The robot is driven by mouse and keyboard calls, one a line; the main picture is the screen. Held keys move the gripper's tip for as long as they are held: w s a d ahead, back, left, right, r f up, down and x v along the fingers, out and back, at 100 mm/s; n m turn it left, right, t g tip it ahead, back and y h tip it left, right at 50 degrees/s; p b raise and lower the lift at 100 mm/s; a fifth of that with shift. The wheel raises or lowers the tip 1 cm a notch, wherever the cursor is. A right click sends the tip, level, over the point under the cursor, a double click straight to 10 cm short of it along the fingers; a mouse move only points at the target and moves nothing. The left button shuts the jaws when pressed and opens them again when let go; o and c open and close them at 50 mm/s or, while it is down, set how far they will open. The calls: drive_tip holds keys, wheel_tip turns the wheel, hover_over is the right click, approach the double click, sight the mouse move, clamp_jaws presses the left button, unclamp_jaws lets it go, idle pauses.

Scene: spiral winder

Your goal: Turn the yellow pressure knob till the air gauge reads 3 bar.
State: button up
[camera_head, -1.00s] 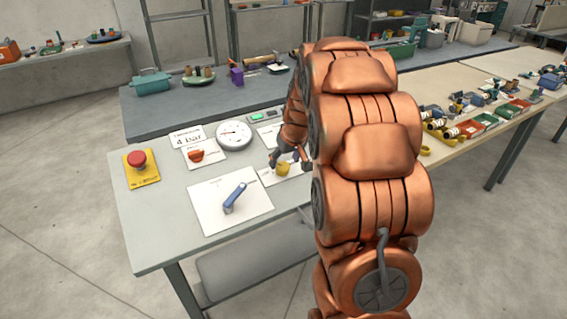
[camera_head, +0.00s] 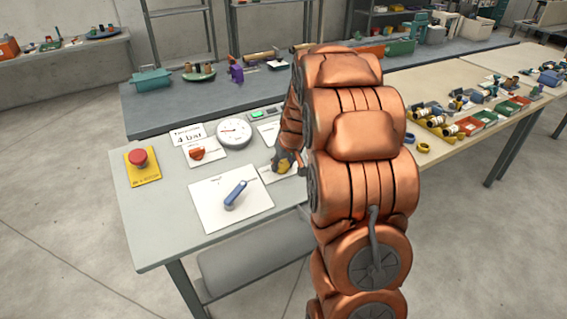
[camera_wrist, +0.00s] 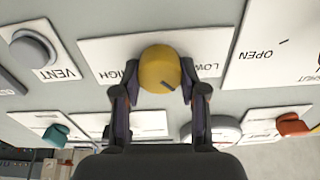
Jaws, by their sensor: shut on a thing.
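The yellow pressure knob (camera_wrist: 160,68) sits on a white plate (camera_wrist: 110,50) marked HIGH and LOW in the wrist view. A dark line shows on its face toward the lower right. My gripper (camera_wrist: 159,84) has its two fingers on either side of the knob, shut on it. In the head view the knob (camera_head: 284,166) is partly hidden by my gripper (camera_head: 288,160). The round white air gauge (camera_head: 234,133) stands behind and left of the knob; its needle is too small to read. In the wrist view the gauge (camera_wrist: 222,124) is partly covered by a finger.
A card (camera_head: 188,135) reads 4 bar. A red knob (camera_head: 197,153), a blue lever (camera_head: 235,194) on a white plate and a red stop button (camera_head: 138,157) on yellow stand on the grey bench. A VENT button (camera_wrist: 34,48) is beside the knob's plate.

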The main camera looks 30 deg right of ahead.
drive_tip(key=shift+d, duration=0.1)
drive_tip(key=c, duration=0.4)
drive_tip(key=m+b, duration=0.2)
drive_tip(key=m, duration=0.1)
drive_tip(key=shift+f+m, duration=0.1)
drive_tip(key=shift+m, duration=0.3)
drive_tip(key=shift+s+m+g+h+b, duration=0.15)
drive_tip(key=shift+m+g+h+b, duration=0.25)
drive_tip(key=shift+m, duration=1.8)
drive_tip(key=o, duration=1.1)
drive_tip(key=shift+o, duration=0.2)
